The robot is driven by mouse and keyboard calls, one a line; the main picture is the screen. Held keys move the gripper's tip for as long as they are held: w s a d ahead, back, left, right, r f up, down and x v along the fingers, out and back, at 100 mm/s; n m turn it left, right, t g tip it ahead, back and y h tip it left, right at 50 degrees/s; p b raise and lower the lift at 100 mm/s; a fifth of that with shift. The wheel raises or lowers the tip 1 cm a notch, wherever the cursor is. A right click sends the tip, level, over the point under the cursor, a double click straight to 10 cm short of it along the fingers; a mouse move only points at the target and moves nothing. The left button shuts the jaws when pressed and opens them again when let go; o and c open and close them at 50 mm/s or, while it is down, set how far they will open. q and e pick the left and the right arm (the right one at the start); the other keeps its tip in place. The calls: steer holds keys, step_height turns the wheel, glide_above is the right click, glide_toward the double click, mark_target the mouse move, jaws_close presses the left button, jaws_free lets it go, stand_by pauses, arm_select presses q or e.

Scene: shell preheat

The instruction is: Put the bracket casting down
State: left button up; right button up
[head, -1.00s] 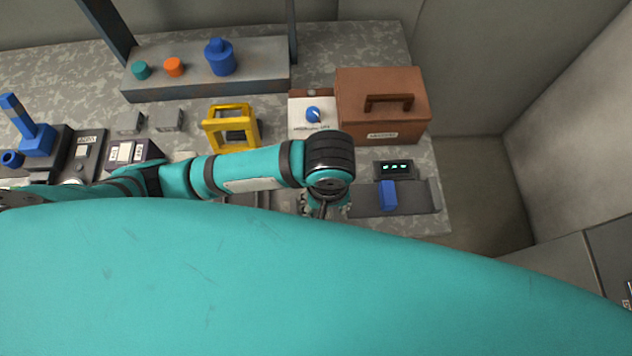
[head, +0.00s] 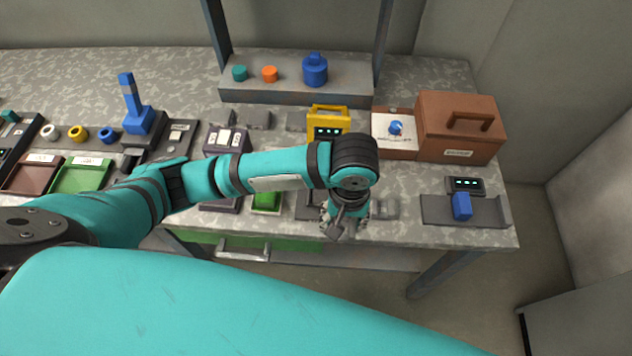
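My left gripper (head: 340,228) hangs pointing down over the front part of the bench, at the end of the teal arm. Its fingers are small and dark, and I cannot tell whether they are apart or closed. A small light-grey metal piece (head: 386,208) lies on the bench just right of the gripper and looks apart from it. It may be the bracket casting, but its shape is too small to be sure. My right gripper is not in view.
A tray (head: 490,211) with a blue block (head: 462,207) lies at the right front edge. A brown box (head: 458,125), a yellow-framed unit (head: 327,112) and a raised shelf (head: 345,88) stand behind the gripper. Bare bench lies around the grey piece.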

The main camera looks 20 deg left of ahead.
mark_target(324, 192)
arm_select(q)
steer(key=w+a, duration=0.2)
steer(key=w, duration=0.1)
steer(key=w+a, duration=0.1)
steer(key=shift+w+f+p, duration=0.2)
steer(key=shift+w+p, duration=0.1)
steer(key=shift+w+a, duration=0.85)
steer(key=w+a, duration=0.1)
steer(key=w+a+p, duration=0.1)
steer(key=w, duration=0.1)
steer(key=shift+w+a+f, duration=0.15)
steer(key=shift+a+f, duration=0.15)
steer(key=shift+f, duration=0.5)
step_height(324, 192, down, 2)
steer(key=shift+f, duration=0.35)
steer(key=shift+f+p, duration=0.1)
steer(key=shift+p, duration=0.2)
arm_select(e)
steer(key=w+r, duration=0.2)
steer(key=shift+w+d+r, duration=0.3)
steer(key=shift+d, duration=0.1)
